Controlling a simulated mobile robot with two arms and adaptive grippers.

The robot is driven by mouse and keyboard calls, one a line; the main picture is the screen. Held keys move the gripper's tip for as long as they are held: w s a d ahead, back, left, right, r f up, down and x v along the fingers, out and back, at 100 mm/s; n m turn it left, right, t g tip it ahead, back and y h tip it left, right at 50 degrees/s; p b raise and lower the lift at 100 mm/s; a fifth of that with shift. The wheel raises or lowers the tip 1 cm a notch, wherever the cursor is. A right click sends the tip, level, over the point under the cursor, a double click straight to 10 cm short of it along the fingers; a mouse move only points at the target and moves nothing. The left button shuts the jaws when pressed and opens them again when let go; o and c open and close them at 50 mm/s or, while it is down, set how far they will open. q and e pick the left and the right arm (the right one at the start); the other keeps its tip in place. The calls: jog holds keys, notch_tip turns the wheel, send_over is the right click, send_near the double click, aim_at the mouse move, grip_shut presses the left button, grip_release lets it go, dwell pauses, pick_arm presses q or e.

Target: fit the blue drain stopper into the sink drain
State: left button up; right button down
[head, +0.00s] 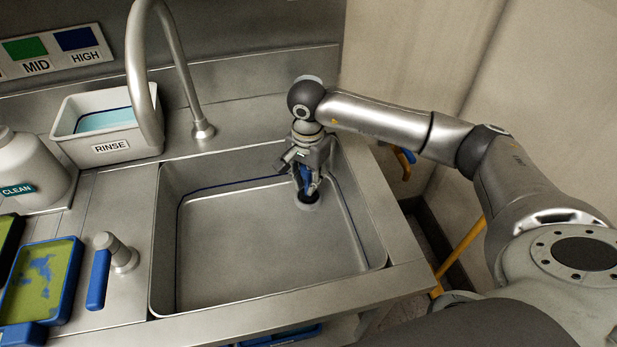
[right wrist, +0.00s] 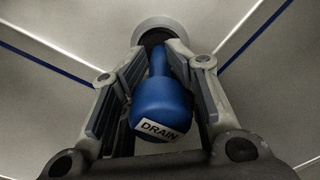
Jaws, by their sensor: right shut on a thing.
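The blue drain stopper (right wrist: 162,105), with a white DRAIN label, is held between the two fingers of my right gripper (right wrist: 165,85). In the head view my right gripper (head: 306,186) points down into the sink (head: 240,240) at its back right, and a bit of the blue stopper (head: 304,175) shows between the fingers. The sink drain (right wrist: 158,32) is a dark hole with a pale rim, just beyond the stopper's narrow end. It also shows below the fingertips in the head view (head: 308,205). Whether the stopper's tip touches the drain is hidden. My left gripper is not in view.
A tall curved faucet (head: 140,80) rises behind the sink's left side. A RINSE tub (head: 108,148), a white CLEAN bottle (head: 35,170), a blue-handled tool (head: 99,280) and a blue-rimmed tray (head: 70,290) stand left of the sink. The sink floor looks otherwise clear.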

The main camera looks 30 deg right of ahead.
jog(key=c, duration=1)
grip_release()
jog(key=shift+r, duration=0.1)
jog(key=shift+r+p, duration=0.55)
jog(key=shift+r, duration=0.15)
jog(key=shift+r+p, duration=1.35)
jog(key=shift+r, duration=1.35)
